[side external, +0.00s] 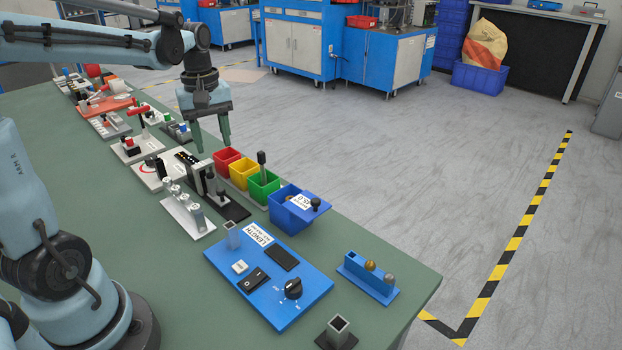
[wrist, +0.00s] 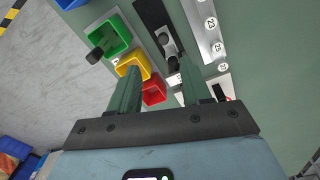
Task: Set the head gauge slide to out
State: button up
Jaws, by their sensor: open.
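My gripper (side external: 213,149) is open and empty, its two green fingers pointing down above the row of coloured bins. In the wrist view its fingers (wrist: 159,64) are spread, with a black knob between and beyond them. A black base strip with a grey upright block (side external: 197,173) stands left of the bins. In the wrist view the black strip carries a grey piece (wrist: 166,44) and dark knobs. This may be the head gauge slide, but I read no label naming it or its positions. The gripper is apart from it.
Red (side external: 226,161), yellow (side external: 243,174) and green (side external: 263,186) bins stand beside the strip, with a blue bin (side external: 285,213) nearer. A black-knobbed lever rises at the green bin.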

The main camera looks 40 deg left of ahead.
aim_at(221, 189)
jog(key=shift+n, duration=0.3)
jog(key=f, duration=1.2)
jog(key=shift+a+f, duration=0.1)
jog(key=shift+a, duration=0.3)
grip_shut()
